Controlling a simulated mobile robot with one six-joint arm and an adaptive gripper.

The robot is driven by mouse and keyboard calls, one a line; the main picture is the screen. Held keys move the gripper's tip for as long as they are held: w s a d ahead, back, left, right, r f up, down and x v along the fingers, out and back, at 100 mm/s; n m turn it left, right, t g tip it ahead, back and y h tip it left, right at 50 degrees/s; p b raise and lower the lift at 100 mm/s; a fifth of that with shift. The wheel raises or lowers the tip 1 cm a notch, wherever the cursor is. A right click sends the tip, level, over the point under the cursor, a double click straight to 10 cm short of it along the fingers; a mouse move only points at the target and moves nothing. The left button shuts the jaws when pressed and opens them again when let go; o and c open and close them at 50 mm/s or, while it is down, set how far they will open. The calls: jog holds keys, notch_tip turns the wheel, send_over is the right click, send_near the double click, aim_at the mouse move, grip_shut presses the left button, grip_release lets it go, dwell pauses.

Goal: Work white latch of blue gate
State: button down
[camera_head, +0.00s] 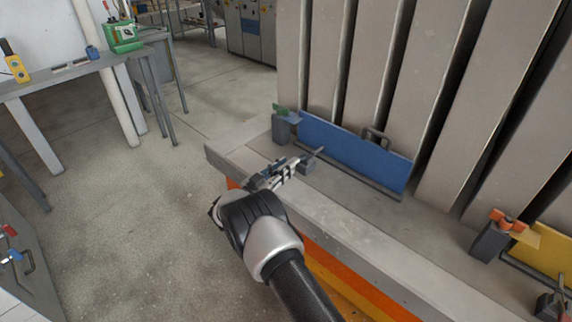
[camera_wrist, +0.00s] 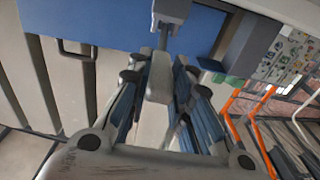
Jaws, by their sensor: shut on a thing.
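The blue gate (camera_head: 350,152) is a long flat panel standing in front of the tall grey slabs, with a dark handle at its top; it also fills the top of the wrist view (camera_wrist: 95,22). The white latch (camera_wrist: 160,78) shows in the wrist view as a pale lever on a thin stem, coming from a grey mount beside the gate. My gripper (camera_wrist: 163,92) is shut on the latch, its fingers on both sides of the lever. In the head view my gripper (camera_head: 288,169) is at the gate's front left, and the latch is mostly hidden there.
A green latch (camera_head: 280,109) sits on a dark post at the gate's left end. A yellow gate (camera_head: 555,250) with an orange latch (camera_head: 508,221) stands to the right. The concrete ledge (camera_head: 370,225) runs beneath.

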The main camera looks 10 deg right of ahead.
dwell(0.6)
jog(key=c, duration=1.4)
grip_release()
jog(key=shift+f, duration=0.15)
jog(key=shift+c, duration=0.2)
jog(key=v, duration=1.2)
jog(key=shift+f, duration=0.2)
jog(key=shift+w+d+r, duration=0.1)
